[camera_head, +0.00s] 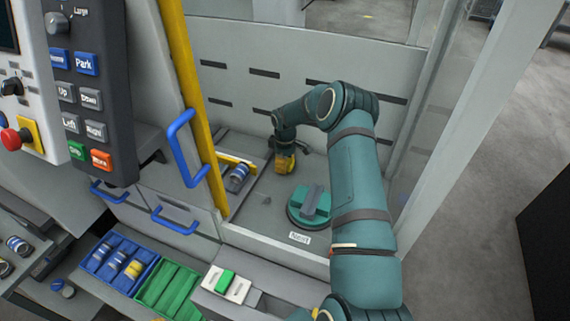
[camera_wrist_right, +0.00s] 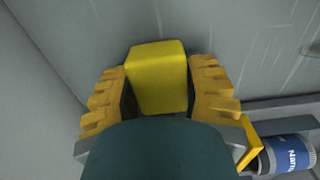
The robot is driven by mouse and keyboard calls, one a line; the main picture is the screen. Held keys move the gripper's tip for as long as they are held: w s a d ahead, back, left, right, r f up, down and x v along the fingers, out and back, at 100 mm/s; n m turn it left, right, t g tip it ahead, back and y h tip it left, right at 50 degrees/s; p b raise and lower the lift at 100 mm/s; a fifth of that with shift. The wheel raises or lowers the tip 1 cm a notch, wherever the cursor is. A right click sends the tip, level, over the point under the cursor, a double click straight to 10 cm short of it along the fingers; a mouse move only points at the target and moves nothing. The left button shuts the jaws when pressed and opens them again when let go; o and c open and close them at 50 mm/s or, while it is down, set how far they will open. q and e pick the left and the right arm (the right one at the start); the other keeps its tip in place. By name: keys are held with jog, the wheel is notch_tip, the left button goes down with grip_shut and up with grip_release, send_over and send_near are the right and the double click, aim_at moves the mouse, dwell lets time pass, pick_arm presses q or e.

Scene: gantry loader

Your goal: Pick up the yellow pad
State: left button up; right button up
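The yellow pad (camera_wrist_right: 158,75) is a rounded block in the right wrist view, between the two ridged yellow fingers of my right gripper (camera_wrist_right: 158,92). The fingers lie along its left and right sides, very close to it. I cannot tell whether both press on it, or whether it is off the surface. In the head view my right gripper (camera_head: 285,163) points down inside the grey bay, near the back wall; the pad cannot be told apart from the fingers there. My left gripper is out of view.
A green round fixture with a grey handle (camera_head: 312,203) stands on the bay floor. A blue-labelled can (camera_head: 237,178) lies left of my gripper. A yellow post (camera_head: 190,90) and blue handle (camera_head: 184,150) border the bay's left. Blue (camera_head: 91,266) and green (camera_head: 188,284) bins sit in front.

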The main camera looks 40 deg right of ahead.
jog(key=shift+c, duration=0.4)
jog(key=shift+r, duration=0.1)
jog(key=shift+r, duration=0.3)
notch_tip(320, 180, up, 9)
jog(key=shift+r, duration=0.15)
jog(key=o, duration=0.5)
jog(key=shift+c, duration=0.2)
jog(key=c, duration=0.5)
